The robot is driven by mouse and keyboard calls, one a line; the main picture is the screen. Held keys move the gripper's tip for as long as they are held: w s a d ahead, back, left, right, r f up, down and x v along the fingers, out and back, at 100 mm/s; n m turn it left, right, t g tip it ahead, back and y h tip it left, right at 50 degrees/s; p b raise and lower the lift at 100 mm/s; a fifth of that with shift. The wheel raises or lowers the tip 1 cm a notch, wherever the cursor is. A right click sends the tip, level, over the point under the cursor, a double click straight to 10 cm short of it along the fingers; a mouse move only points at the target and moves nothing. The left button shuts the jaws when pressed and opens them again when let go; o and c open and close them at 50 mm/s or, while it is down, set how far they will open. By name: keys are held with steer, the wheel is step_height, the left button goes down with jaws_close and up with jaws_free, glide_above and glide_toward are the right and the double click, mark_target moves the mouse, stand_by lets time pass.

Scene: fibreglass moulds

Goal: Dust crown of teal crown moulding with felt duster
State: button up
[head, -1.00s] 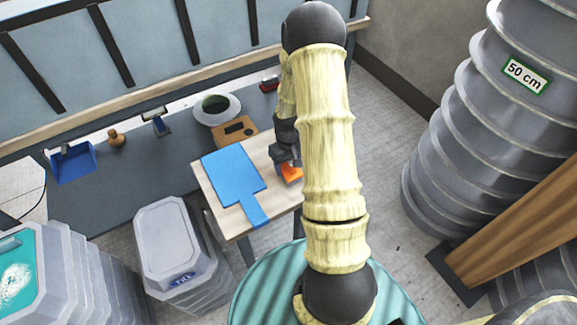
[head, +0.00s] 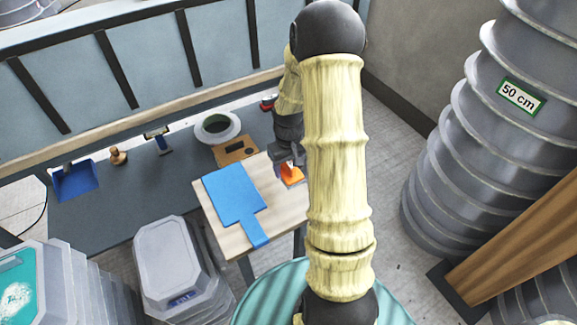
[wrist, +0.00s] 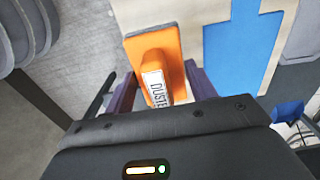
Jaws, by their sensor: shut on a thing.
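The felt duster, with an orange block handle, is in my gripper (head: 287,156); in the head view only a small part of the duster (head: 291,175) shows below the fingers, by the right side of the small wooden table. The wrist view shows the duster (wrist: 150,60) between both fingers of my gripper (wrist: 160,75), its white label partly hidden. I cannot tell whether it touches the table. A teal surface with a white dusty patch (head: 17,299), likely the teal moulding, tops a grey stack at the lower left, cut off by the picture edge.
A blue paddle-shaped sheet (head: 232,196) lies on the wooden table (head: 220,232). A grey lidded stack (head: 170,257) stands between table and teal piece. Tall ribbed grey moulds (head: 455,150) stand right.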

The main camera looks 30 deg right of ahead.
steer(key=shift+o, duration=1)
steer(key=w+a+f, duration=0.1)
steer(key=a, duration=0.3)
steer(key=w+a+f, duration=0.1)
steer(key=a, duration=0.4)
steer(key=w+a+f, duration=0.1)
steer(key=w+a, duration=0.1)
steer(key=a, duration=0.2)
steer(key=shift+w+a, duration=0.1)
steer(key=shift+a, duration=0.1)
steer(key=shift+c, duration=0.2)
steer(key=shift+d, duration=0.15)
